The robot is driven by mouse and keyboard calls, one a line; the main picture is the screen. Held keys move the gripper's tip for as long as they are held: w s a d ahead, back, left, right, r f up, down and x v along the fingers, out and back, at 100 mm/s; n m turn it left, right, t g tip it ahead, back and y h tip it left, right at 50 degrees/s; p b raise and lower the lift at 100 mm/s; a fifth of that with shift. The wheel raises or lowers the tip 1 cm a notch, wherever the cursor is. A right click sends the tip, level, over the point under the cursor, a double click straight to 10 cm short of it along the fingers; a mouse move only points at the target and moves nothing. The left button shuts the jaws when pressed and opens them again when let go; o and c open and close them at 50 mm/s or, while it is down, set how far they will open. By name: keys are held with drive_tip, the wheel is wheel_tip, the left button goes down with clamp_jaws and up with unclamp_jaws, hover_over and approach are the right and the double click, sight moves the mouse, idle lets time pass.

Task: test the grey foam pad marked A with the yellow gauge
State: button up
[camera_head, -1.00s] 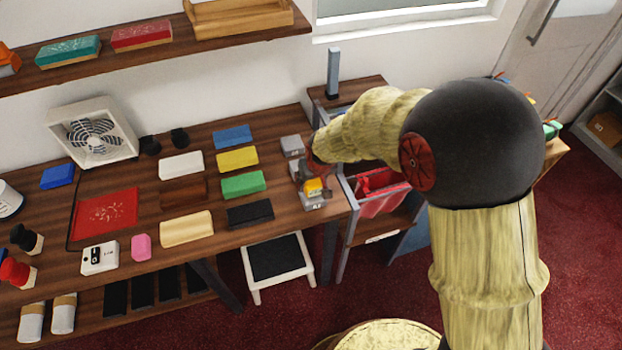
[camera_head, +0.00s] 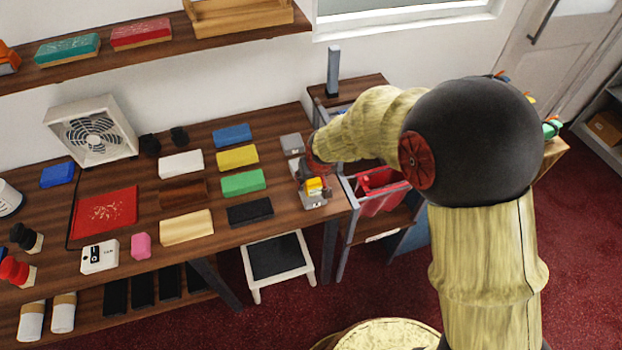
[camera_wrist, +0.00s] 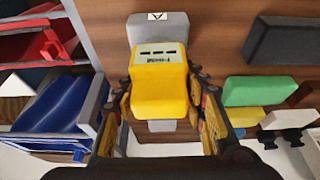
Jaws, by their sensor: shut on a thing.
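My gripper (camera_wrist: 158,108) is shut on the yellow gauge (camera_wrist: 160,88), with a finger on each side of it. The gauge has a pale labelled face with dark marks. The grey foam pad marked A (camera_wrist: 148,27) lies on the counter just beyond the gauge in the wrist view, partly covered by it. In the head view the gauge (camera_head: 316,187) shows at the pad's (camera_head: 315,202) far side, near the counter's right end. I cannot tell whether they touch. My arm hides part of my gripper there.
Another grey block (camera_head: 292,143) lies farther back on the counter (camera_head: 285,222). Black (camera_head: 250,212), green (camera_head: 243,183), yellow (camera_head: 237,158) and blue (camera_head: 232,135) blocks lie to the left. A rack with a red bin (camera_head: 382,190) stands right of the counter.

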drive_tip(key=shift+f, duration=0.3)
idle(0.7)
drive_tip(key=shift+r+p, duration=2.1)
drive_tip(key=shift+r, duration=1.45)
drive_tip(key=shift+r, duration=0.1)
